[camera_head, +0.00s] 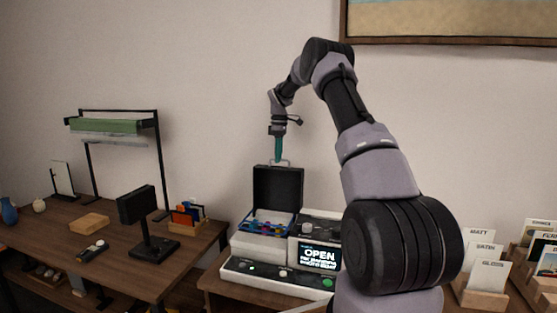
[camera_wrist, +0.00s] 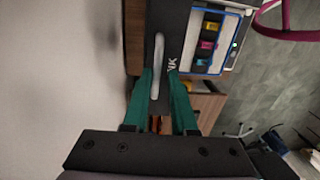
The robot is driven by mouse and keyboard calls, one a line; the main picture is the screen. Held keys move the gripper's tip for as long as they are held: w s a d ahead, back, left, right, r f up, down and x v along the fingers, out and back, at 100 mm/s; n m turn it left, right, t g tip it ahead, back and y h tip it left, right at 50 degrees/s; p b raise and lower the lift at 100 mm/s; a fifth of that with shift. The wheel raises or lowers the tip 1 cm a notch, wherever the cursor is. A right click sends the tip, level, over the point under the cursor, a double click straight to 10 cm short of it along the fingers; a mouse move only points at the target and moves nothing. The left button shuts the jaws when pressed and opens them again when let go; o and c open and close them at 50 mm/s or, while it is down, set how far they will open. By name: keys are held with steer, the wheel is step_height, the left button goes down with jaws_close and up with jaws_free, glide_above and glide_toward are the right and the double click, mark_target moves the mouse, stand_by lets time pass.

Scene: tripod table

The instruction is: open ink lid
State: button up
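The ink lid (camera_head: 278,188) is a black panel standing upright at the back of the ink bay on the printer (camera_head: 262,247). A pale handle (camera_head: 281,162) shows at its top edge. In the wrist view the dark lid (camera_wrist: 171,22) bears partly hidden white letters, and its pale handle (camera_wrist: 158,66) lies between my fingers in the picture. My gripper (camera_head: 278,156) points down just above the lid's top edge. Its green fingers (camera_wrist: 160,73) are apart, with visible gaps beside the handle. The uncovered bay shows coloured cartridges (camera_wrist: 207,47).
The printer's screen (camera_head: 319,256) reads OPEN. A wooden desk (camera_head: 60,240) at left holds a small black monitor (camera_head: 136,205) and a green-shaded lamp (camera_head: 105,126). Card holders (camera_head: 484,298) stand at right. The wall is close behind the printer.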

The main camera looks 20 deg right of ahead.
step_height(320, 180, up, 10)
steer(key=shift+w+d+f, duration=0.2)
steer(key=shift+w+d, duration=0.1)
steer(key=shift+w, duration=0.05)
steer(key=s+a+r+m+t, duration=0.2)
steer(key=s+a+r+m, duration=0.15)
steer(key=s+r, duration=0.6)
steer(key=s+a+r+m+t, duration=0.2)
steer(key=s+a+r+m, duration=0.3)
steer(key=s, duration=0.7)
steer(key=s+a+f+m+t, duration=0.1)
steer(key=s+f+m+t, duration=0.1)
steer(key=s, duration=1)
steer(key=s+a+f+m+t+y, duration=0.1)
steer(key=s+m, duration=0.3)
steer(key=s, duration=0.8)
steer(key=shift+a+f+m+t, duration=0.2)
steer(key=shift+f+m+t, duration=0.15)
steer(key=shift+f+t, duration=0.4)
steer(key=shift+f, duration=0.15)
